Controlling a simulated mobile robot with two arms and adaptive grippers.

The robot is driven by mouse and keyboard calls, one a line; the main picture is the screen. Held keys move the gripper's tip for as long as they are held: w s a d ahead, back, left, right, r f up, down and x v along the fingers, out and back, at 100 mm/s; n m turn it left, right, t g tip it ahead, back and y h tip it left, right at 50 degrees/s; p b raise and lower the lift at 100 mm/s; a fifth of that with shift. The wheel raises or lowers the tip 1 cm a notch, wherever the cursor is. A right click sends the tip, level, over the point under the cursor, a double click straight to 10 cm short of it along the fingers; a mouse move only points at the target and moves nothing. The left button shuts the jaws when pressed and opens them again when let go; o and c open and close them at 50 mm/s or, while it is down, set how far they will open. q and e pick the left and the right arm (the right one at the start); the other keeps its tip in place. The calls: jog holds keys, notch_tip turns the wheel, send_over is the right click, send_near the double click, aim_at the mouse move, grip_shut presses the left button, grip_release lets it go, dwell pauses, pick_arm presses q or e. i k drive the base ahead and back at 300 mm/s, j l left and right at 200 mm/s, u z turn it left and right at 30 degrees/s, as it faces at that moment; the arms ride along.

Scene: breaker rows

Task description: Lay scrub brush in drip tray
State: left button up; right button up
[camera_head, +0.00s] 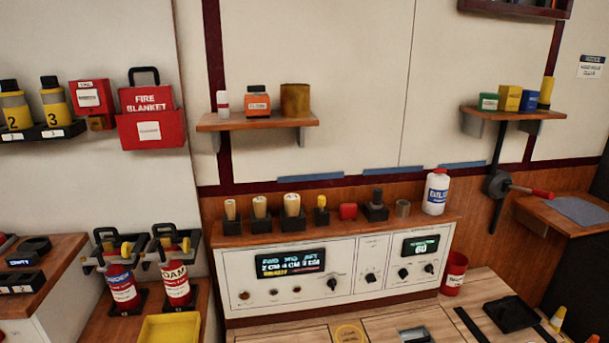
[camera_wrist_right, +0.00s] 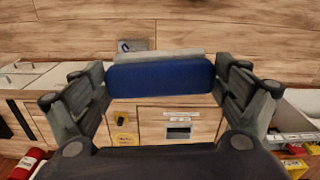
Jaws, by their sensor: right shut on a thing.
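In the right wrist view my right gripper (camera_wrist_right: 160,85) is shut on a blue block with a pale grey layer along its far side, which looks like the scrub brush (camera_wrist_right: 160,78). The brush lies crosswise between the two dark fingers. Neither gripper shows in the head view. No tray is labelled as the drip tray: a yellow tray (camera_head: 170,328) shows at the bottom left of the head view, cut off by the frame edge, and a black tray (camera_head: 510,314) lies on the wooden surface at bottom right. I cannot tell which is the drip tray.
A white control panel (camera_head: 340,265) with a wooden top holding several small items stands in the middle. A red cup (camera_head: 454,273) is beside it. Two red extinguishers (camera_head: 148,285) stand at left. In the wrist view a white bin (camera_wrist_right: 296,118) is at right.

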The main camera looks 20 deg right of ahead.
aim_at(520, 318)
jog(key=l, duration=0.6)
jog(key=k+l+u, duration=0.1)
jog(key=l, duration=0.45)
jog(key=k+l, duration=0.1)
jog(key=l, duration=0.5)
jog(key=l+u, duration=0.1)
jog(key=l, duration=0.5)
jog(key=i+l, duration=0.1)
jog(key=l, duration=0.6)
jog(key=i+l+u, duration=0.1)
jog(key=l, duration=1.35)
jog(key=i+l, duration=0.15)
jog(key=l, duration=0.6)
jog(key=u, duration=0.05)
